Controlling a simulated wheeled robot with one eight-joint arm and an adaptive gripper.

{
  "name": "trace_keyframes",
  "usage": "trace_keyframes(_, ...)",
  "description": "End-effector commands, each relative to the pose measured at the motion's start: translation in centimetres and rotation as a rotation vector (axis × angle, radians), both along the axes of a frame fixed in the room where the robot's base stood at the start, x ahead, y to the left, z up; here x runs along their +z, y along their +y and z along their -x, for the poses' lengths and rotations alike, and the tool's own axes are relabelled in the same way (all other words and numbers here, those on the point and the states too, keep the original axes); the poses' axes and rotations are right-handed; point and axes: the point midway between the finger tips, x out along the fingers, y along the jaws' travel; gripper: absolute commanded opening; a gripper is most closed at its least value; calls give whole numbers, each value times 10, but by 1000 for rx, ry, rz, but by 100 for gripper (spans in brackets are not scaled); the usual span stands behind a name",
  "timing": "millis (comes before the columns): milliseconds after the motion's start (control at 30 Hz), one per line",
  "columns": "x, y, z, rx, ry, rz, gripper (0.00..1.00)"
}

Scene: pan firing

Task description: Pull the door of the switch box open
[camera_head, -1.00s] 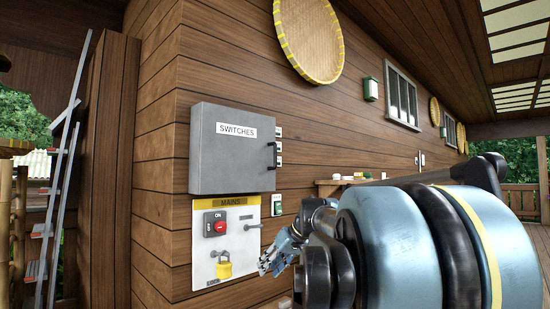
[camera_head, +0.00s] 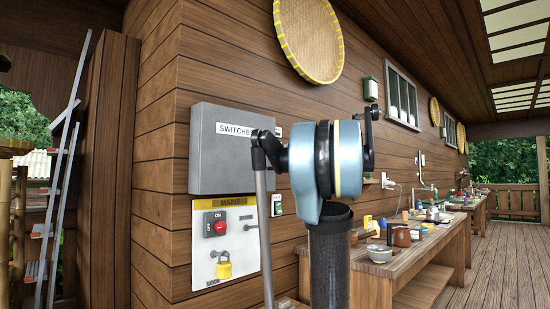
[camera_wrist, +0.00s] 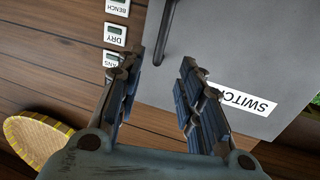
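The grey switch box (camera_head: 218,172) hangs on the wooden wall, and what shows of its door looks shut. My arm hides the door's right part and its handle in the head view. In the wrist view, turned upside down, the grey door (camera_wrist: 225,40) carries the SWITCHES label and a dark bar handle (camera_wrist: 168,30). My gripper (camera_wrist: 162,64) is open, its fingers on either side of the handle's near end in the picture. I cannot tell whether they touch it. My gripper is not clearly visible in the head view.
A MAINS panel (camera_head: 221,263) with a red switch and yellow padlock is below the box. Small labelled plates (camera_wrist: 115,36) sit beside the door's handle side. A woven tray (camera_wrist: 38,140) hangs on the wall. A cluttered workbench (camera_head: 400,262) stands at right.

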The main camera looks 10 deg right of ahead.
Motion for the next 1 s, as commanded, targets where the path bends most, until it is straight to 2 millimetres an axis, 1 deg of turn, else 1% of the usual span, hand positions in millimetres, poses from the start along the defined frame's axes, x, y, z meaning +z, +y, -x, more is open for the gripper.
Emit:
trace_keyframes(33,0,6,-8,5,0,0,34)
trace_keyframes(100,0,11,-20,5,1,0,34)
trace_keyframes(700,-1,54,-113,4,2,0,34)
trace_keyframes(900,-1,62,-130,3,2,0,34)
trace_keyframes(1000,-1,64,-134,2,2,0,34)
